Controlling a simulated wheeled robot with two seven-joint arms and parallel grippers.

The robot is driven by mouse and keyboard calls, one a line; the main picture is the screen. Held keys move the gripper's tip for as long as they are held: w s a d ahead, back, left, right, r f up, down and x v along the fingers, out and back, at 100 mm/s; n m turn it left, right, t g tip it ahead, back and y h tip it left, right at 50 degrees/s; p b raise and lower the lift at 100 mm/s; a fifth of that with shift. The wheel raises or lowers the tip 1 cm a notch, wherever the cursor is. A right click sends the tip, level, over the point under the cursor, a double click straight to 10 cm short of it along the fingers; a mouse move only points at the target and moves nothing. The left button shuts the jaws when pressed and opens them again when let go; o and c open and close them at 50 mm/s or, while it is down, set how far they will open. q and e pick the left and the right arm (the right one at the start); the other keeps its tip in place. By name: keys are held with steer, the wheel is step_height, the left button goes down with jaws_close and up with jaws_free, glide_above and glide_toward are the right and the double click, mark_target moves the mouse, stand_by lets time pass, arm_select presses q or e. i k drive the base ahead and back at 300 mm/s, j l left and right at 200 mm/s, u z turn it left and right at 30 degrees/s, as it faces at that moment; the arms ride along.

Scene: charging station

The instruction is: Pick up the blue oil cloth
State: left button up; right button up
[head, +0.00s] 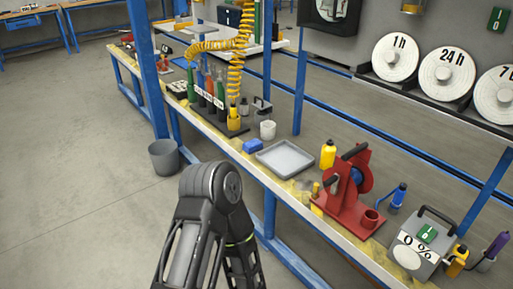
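A small blue item (252,146), which looks like the blue oil cloth, lies on the long workbench near its front edge. It is beside the left corner of a shallow grey tray (262,158). It is small in the view, so its folds cannot be made out. A dark arm of mine rises from the bottom, left of the middle, and bends in front of the bench. No gripper fingers show in the head view, and nothing is seen touching the cloth.
A white cup (267,130), a yellow bottle (328,154) and a red stand (350,205) are on the bench. Blue posts (146,70) rise along the bench. A grey bin (164,157) stands on the floor; floor at left is clear.

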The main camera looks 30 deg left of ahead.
mark_target(254, 145)
steer(key=u, duration=1)
